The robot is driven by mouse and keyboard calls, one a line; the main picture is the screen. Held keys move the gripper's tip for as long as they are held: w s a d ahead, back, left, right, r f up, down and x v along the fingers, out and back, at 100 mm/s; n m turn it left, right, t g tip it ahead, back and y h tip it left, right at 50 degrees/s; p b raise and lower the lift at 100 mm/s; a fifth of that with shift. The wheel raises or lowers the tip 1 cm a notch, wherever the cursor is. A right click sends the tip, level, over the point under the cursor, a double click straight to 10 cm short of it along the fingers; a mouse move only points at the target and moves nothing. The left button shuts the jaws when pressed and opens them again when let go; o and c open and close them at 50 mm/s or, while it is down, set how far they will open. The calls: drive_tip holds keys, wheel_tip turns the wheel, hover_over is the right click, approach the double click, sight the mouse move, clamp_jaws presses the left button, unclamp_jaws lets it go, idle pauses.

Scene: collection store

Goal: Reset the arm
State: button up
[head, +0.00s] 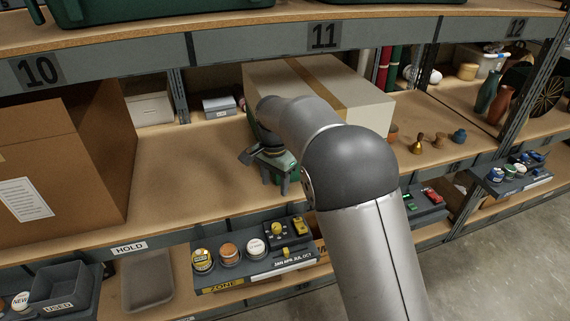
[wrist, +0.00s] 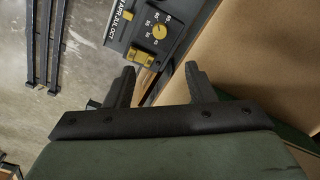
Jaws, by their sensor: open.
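My gripper (head: 282,180) hangs in front of bay 11, over the middle shelf's front part, at the end of my grey arm. In the wrist view my gripper (wrist: 158,85) shows two dark fingers spread apart with nothing between them. Beyond the fingers is the dark control panel (wrist: 135,30) with a yellow knob and a yellow switch. In the head view this control panel (head: 240,278) sits at the shelf front below my gripper, with round buttons, knobs and a ZONE label.
A large cardboard box (head: 50,170) fills the left of the shelf. A pale box with a tan strip (head: 345,85) stands behind my arm. The shelf (head: 180,165) between them is mostly bare. Small bells (head: 417,143) stand at right. Grey trays (head: 146,280) lie below left.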

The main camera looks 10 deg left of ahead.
drive_tip(key=s+d+r+n+p, duration=0.15)
drive_tip(key=s+d+r, duration=0.3)
drive_tip(key=d, duration=0.45)
drive_tip(key=s+d+r+p, duration=0.25)
drive_tip(key=d+r, duration=0.25)
drive_tip(key=d, duration=0.4)
drive_tip(key=s+d+n+p, duration=0.1)
drive_tip(key=s+d+n, duration=0.1)
drive_tip(key=s+d, duration=0.5)
drive_tip(key=s+d+n+p, duration=0.2)
drive_tip(key=s+d, duration=0.5)
drive_tip(key=s, duration=0.7)
drive_tip(key=shift+s, duration=0.15)
wheel_tip(320, 180, down, 19)
drive_tip(key=b, duration=1.7)
drive_tip(key=shift+d, duration=0.4)
